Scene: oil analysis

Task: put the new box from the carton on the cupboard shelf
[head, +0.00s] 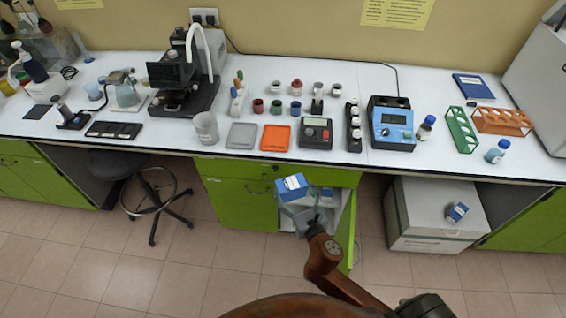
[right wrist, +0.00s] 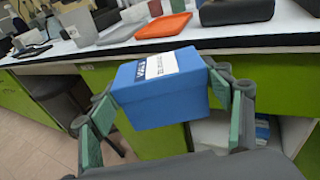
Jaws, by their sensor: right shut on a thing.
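My right gripper (head: 301,205) is shut on a blue box with a white label (head: 291,185), in front of the open cupboard. In the right wrist view, the blue box (right wrist: 160,95) sits between the green-padded fingers (right wrist: 168,125), label upward. The green cupboard under the bench has its door (head: 346,230) swung open at the right. Its pale shelf (right wrist: 215,135) is partly hidden by the box and gripper. A small blue and white item (right wrist: 262,128) shows inside.
The white bench top (head: 340,75) overhangs the cupboard and carries instruments, including a blue meter (head: 391,125) and an orange tray (head: 275,138). A black stool (head: 152,195) stands at left. The tiled floor (head: 130,265) is mostly clear.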

